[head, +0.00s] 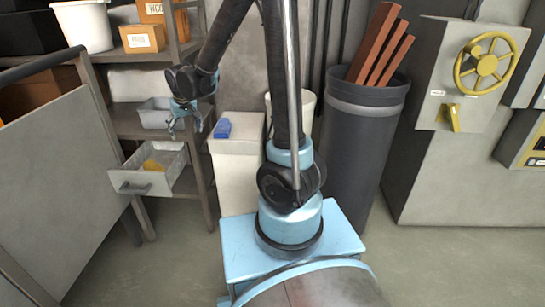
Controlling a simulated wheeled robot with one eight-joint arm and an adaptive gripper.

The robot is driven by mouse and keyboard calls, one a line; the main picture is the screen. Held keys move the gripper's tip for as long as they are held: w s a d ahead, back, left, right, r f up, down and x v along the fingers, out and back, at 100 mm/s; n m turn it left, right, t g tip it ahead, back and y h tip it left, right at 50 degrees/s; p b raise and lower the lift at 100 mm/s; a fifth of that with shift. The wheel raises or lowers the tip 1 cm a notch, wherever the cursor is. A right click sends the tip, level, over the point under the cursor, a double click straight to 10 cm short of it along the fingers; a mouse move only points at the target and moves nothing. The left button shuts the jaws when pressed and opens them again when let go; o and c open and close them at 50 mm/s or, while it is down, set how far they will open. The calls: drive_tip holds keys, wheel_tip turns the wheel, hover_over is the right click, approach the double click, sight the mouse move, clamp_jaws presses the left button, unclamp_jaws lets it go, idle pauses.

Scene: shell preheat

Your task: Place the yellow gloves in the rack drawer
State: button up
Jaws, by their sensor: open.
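The rack drawer (157,186) is a grey box pulled out from the shelf rack at the left in the head view. Its dark handle is on the front panel. A yellow item (153,165) that looks like the gloves lies inside the drawer, partly hidden by the drawer's wall. My gripper (186,130) is open and apart from the yellow item, above and slightly right of the drawer. Nothing shows between its fingers.
The rack (117,115) holds cardboard boxes (142,39), a white bucket (84,26) and a grey bin (154,112). A blue object (223,128) sits on a white cabinet (235,165). A dark barrel (362,150) stands right. A grey panel (60,170) stands left.

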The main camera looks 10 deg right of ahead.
drive_tip(key=s+d+r+m, duration=0.1)
drive_tip(key=s+d+r, duration=0.2)
drive_tip(key=s+d, duration=0.45)
drive_tip(key=s+d+r+m, duration=0.1)
drive_tip(key=s+d+r, duration=0.25)
drive_tip(key=d, duration=0.75)
drive_tip(key=s+d+f+m, duration=0.1)
drive_tip(key=s+d+f, duration=0.1)
drive_tip(key=s+d, duration=0.3)
drive_tip(key=s+d+f+g+h, duration=0.1)
drive_tip(key=s+d+f, duration=0.2)
drive_tip(key=s, duration=0.9)
drive_tip(key=shift+s+d+f+m+g, duration=0.3)
drive_tip(key=shift+d+f+m, duration=0.1)
drive_tip(key=shift+d, duration=0.7)
drive_tip(key=shift+w+a, duration=0.1)
drive_tip(key=shift+w, duration=0.05)
